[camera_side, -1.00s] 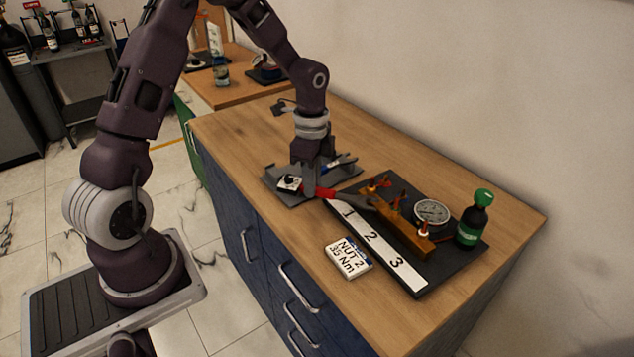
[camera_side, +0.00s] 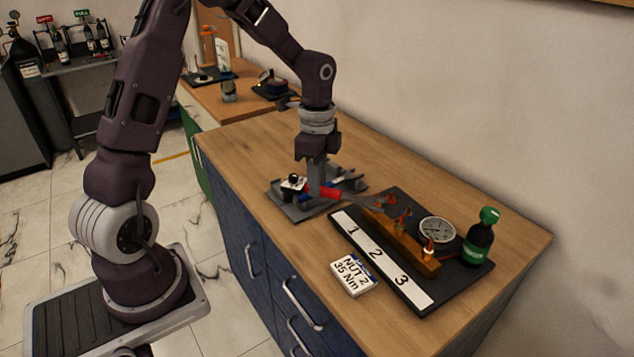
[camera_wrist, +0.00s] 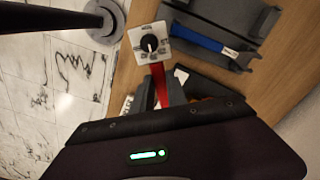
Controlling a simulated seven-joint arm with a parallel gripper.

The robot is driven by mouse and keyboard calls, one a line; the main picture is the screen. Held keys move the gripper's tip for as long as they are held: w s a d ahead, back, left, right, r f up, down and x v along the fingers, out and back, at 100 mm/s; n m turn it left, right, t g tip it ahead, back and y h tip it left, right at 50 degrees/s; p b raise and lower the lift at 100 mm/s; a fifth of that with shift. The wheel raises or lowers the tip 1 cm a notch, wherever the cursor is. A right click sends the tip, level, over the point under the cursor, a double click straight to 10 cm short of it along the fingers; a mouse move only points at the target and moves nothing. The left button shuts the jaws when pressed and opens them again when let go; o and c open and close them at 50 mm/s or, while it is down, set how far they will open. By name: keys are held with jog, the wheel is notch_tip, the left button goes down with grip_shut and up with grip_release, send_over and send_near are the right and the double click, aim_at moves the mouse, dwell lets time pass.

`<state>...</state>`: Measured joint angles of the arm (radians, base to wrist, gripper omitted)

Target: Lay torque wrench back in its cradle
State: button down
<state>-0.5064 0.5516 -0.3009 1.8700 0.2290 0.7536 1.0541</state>
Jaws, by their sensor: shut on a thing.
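The torque wrench has a red handle (camera_side: 329,194), a grey shaft pointing right toward the numbered board, and a white plate with a black knob (camera_side: 293,183) at its left end. My gripper (camera_side: 315,192) is shut on the handle, and the wrench is held slightly above the grey cradle tray (camera_side: 301,214). In the wrist view the knob plate (camera_wrist: 150,43) and part of the red handle (camera_wrist: 167,88) show beside the tray (camera_wrist: 228,12).
A blue-handled tool (camera_wrist: 200,37) lies on the tray. The black board (camera_side: 450,282) carries slots 1 to 3, an orange-brown bar (camera_side: 400,240), a round gauge (camera_side: 437,230) and a green-capped bottle (camera_side: 480,240). A "NUT 2 35 Nm" card (camera_side: 353,273) lies in front.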

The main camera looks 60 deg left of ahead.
notch_tip(320, 180, up, 5)
jog(key=shift+f, duration=0.1)
jog(key=w+a+n, duration=0.4)
jog(key=a+n, duration=0.8)
jog(key=a, duration=0.3)
notch_tip(320, 180, down, 5)
jog(key=shift+w+f, duration=0.1)
jog(key=shift+w, duration=0.05)
